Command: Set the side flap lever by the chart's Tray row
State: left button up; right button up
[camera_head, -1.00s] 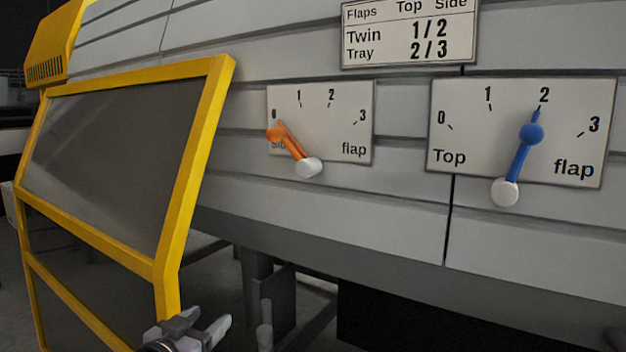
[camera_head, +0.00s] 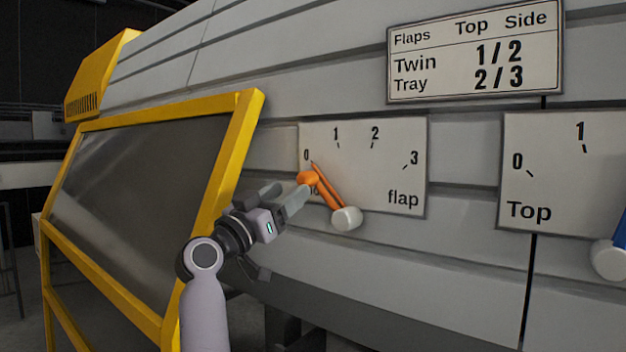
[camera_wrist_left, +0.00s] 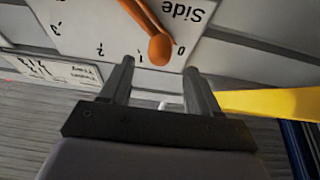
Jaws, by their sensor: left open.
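The orange side flap lever (camera_head: 329,193) points at 0 on its dial plate (camera_head: 378,185), which is marked 0 to 3. Its round orange knob (camera_wrist_left: 160,49) shows in the left wrist view, ahead of and between my open fingers. My left gripper (camera_head: 290,194) is open, with its fingertips close to the knob from the left; I cannot tell if they touch. The chart (camera_head: 475,52) reads Twin 1/2 and Tray 2/3, under Top and Side. The gripper partly hides the word "Side" on the plate. My right gripper is not in view.
The Top flap plate (camera_head: 545,175) is at the right, with part of its blue lever (camera_head: 620,235) at the picture edge. A yellow-framed guard door (camera_head: 245,135) stands left of the side dial, close to my left arm. Grey panels surround the dials.

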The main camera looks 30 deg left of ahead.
aim_at(301, 182)
pick_arm(q)
jog(key=p+x, duration=0.1)
jog(key=x, duration=0.3)
jog(key=shift+w+d+r, duration=0.1)
jog(key=shift+w+r, duration=0.05)
jog(key=shift+w, duration=0.05)
jog(key=shift+p+x, duration=0.5)
jog(key=shift+x, duration=0.35)
grip_shut()
